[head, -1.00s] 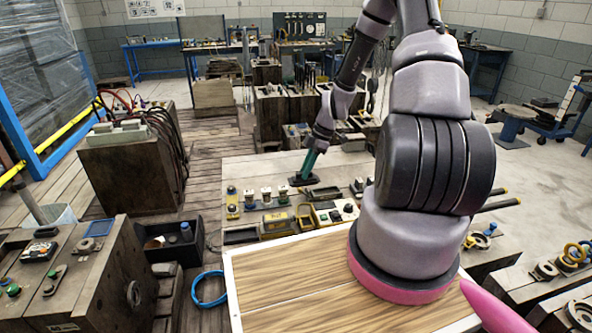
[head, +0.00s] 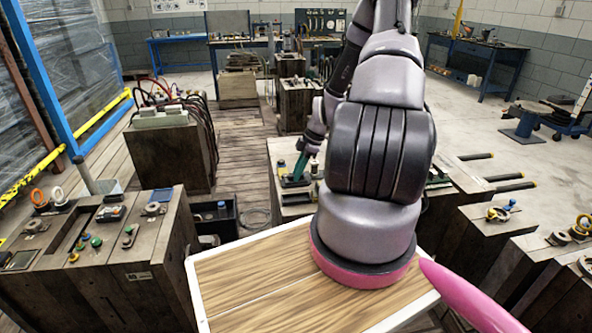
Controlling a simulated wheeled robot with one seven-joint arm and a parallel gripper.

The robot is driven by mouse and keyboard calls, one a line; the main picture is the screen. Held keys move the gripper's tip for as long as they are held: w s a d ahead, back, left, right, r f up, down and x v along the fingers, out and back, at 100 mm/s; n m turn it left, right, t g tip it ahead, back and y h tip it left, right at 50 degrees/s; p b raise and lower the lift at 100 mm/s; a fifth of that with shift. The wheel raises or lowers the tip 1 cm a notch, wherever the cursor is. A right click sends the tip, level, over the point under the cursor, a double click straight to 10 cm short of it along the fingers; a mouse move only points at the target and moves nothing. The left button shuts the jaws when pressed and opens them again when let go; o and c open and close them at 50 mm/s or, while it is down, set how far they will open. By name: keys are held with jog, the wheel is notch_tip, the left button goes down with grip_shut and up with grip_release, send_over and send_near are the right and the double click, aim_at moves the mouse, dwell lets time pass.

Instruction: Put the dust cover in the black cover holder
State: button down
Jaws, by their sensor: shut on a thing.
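My gripper (head: 303,164), with teal fingers, points down over the low wooden bench behind my wood-topped base. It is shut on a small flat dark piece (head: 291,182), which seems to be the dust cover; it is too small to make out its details. The piece is close over the bench's left part, and I cannot tell whether it touches anything. I cannot single out the black cover holder; much of the bench top is hidden behind my arm.
A black open box (head: 228,222) with a blue item stands left of the bench. A wooden block (head: 120,268) with rings and knobs is at the left, and more blocks (head: 500,240) at the right. Dark bars (head: 503,177) stick out from the bench's right side.

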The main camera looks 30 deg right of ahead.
aim_at(298, 186)
jog(key=shift+f, duration=2.3)
jog(key=shift+f, duration=0.75)
dwell(0.4)
jog(key=shift+c, duration=1.5)
grip_release()
jog(key=shift+r, duration=3.75)
